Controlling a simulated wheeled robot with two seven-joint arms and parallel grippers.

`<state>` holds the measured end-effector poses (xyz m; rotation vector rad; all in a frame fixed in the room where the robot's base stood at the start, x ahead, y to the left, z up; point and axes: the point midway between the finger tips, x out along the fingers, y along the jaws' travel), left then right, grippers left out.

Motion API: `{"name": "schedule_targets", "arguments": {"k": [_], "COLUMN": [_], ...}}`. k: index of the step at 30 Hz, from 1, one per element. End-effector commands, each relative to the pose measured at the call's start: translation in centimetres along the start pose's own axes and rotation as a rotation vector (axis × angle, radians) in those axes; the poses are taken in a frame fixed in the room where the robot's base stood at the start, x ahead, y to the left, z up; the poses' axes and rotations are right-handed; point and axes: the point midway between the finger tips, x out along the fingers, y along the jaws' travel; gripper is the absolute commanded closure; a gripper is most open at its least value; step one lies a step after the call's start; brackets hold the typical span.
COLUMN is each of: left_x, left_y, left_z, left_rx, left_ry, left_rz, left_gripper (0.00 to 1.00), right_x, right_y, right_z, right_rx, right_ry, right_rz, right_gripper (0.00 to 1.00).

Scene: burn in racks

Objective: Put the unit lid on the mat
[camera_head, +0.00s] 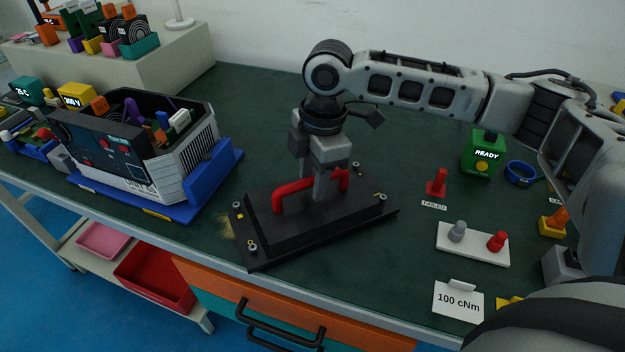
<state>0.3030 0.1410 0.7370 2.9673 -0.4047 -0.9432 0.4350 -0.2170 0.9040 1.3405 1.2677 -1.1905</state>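The unit lid (262,232) is a black plate with a red bar handle (292,193) and small fasteners at its corners. It is at or just above the dark green mat (255,115) covering the bench; I cannot tell whether it touches. My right gripper (322,188) reaches down from above, one finger in front of the handle bar and one behind, shut on it. The unit (140,180) stands to the left on a blue base, open on top with coloured parts inside. My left gripper is not in view.
To the right are a red peg (437,183), a green READY box (483,155), a white plate with two knobs (473,244) and a 100 cNm card (458,301). Drawers (280,318) are below the front edge. The mat behind the lid is clear.

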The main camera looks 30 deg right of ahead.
Motion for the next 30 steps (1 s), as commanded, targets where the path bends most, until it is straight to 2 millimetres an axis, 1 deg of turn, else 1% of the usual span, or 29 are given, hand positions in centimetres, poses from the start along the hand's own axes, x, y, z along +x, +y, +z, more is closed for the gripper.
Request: {"name": "schedule_targets", "arguments": {"k": [1, 9, 12, 15, 20, 30], "left_x": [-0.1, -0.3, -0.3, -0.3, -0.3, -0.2], "left_y": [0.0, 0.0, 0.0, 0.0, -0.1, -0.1], "left_z": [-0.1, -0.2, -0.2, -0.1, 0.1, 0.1], "left_rx": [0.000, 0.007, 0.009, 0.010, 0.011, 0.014], "left_ry": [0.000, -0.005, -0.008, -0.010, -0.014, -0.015], "left_rz": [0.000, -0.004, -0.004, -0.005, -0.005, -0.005], "left_gripper": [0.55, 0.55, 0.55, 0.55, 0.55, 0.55], "right_x": [-1.1, -7.0, -8.7, -9.9, -10.8, -10.8], "right_y": [0.1, 0.1, 0.1, 0.1, 0.0, 0.0], "right_z": [0.0, 0.0, 0.0, 0.0, 0.0, 0.0], "right_rx": [0.000, 0.000, 0.000, 0.000, 0.000, 0.000], "right_ry": [0.002, 0.001, 0.002, 0.002, 0.001, 0.001], "right_rz": [0.005, 0.005, 0.005, 0.003, 0.001, 0.001], "right_gripper": [0.63, 0.63, 0.63, 0.63, 0.63, 0.63]}}
